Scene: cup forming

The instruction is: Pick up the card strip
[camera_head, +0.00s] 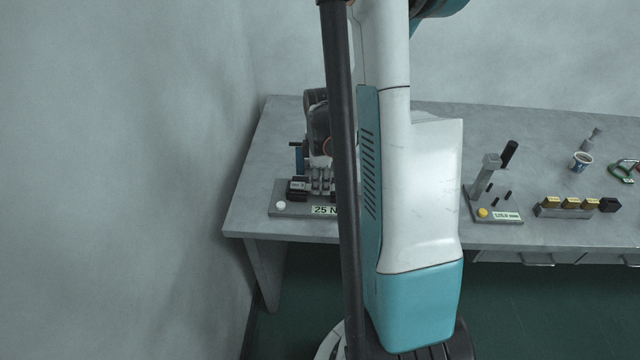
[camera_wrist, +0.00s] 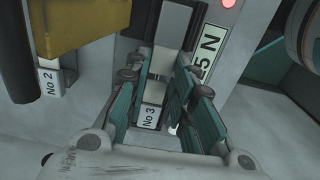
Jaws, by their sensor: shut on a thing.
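In the wrist view my gripper (camera_wrist: 163,72) points down at a grey fixture, its two teal-padded fingers on either side of a narrow pale strip (camera_wrist: 160,62). The strip appears to be the card strip, and the fingers are shut on it. It stands by the slot labelled No 3 (camera_wrist: 149,116). I cannot tell whether it is clear of the slot.
The grey fixture (camera_head: 290,208) with a 25 N label sits at the table's left end. In the wrist view a yellow block (camera_wrist: 80,28) is close on the left, near the No 2 label (camera_wrist: 50,83).

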